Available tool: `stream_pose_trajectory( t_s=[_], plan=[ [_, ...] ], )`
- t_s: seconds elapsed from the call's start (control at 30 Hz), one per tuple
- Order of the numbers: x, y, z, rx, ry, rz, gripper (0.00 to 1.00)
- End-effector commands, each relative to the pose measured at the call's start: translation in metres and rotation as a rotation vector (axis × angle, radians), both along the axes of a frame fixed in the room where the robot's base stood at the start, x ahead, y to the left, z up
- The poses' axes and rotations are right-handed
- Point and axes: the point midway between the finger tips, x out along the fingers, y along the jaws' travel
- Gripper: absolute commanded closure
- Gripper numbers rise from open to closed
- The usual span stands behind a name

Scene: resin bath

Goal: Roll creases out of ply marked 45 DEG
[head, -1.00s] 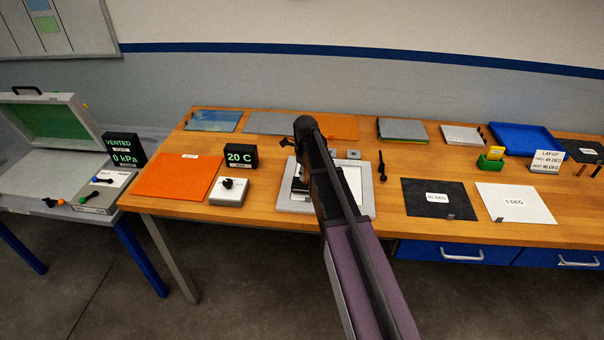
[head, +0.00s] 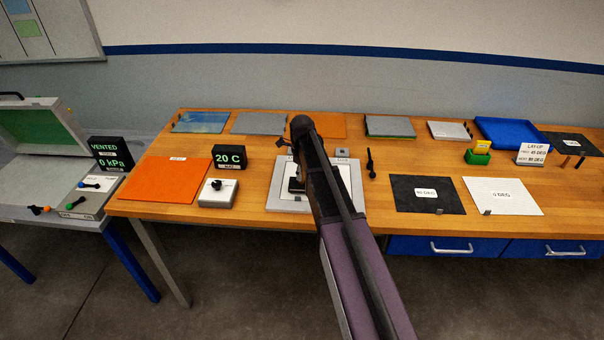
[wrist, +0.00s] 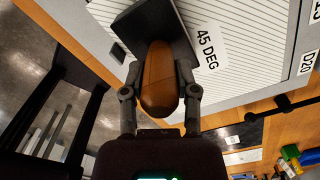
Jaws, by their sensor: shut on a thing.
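The ply marked 45 DEG (wrist: 238,70) is white with fine parallel lines and lies in a pale grey frame (head: 357,190) on the wooden bench. In the wrist view my gripper (wrist: 162,92) is shut on the brown rounded handle (wrist: 160,75) of a tool. The tool's dark flat head (wrist: 143,22) is over the ply, beside the 45 DEG label. I cannot tell whether the head touches the ply. Creases are not clear. In the head view my arm covers part of the frame and ply, and hides most of the tool.
An orange sheet (head: 172,182), a 20 C display (head: 230,157) and a grey knob box (head: 217,193) are left of the frame. A small black-handled tool (head: 370,163), a black ply (head: 405,190) and a white ply (head: 487,190) are to its right.

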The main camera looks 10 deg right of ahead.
Motion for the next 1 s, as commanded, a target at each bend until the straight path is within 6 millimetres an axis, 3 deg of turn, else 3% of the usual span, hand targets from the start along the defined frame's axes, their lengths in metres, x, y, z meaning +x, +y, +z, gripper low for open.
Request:
stream_pose_trajectory(
  t_s=[0.37,1.0],
  plan=[
    [0.001,0.004,0.0,0.0,0.001,0.001,0.99],
    [0.012,0.037,0.002,0.0,0.001,0.0,0.99]
  ],
)
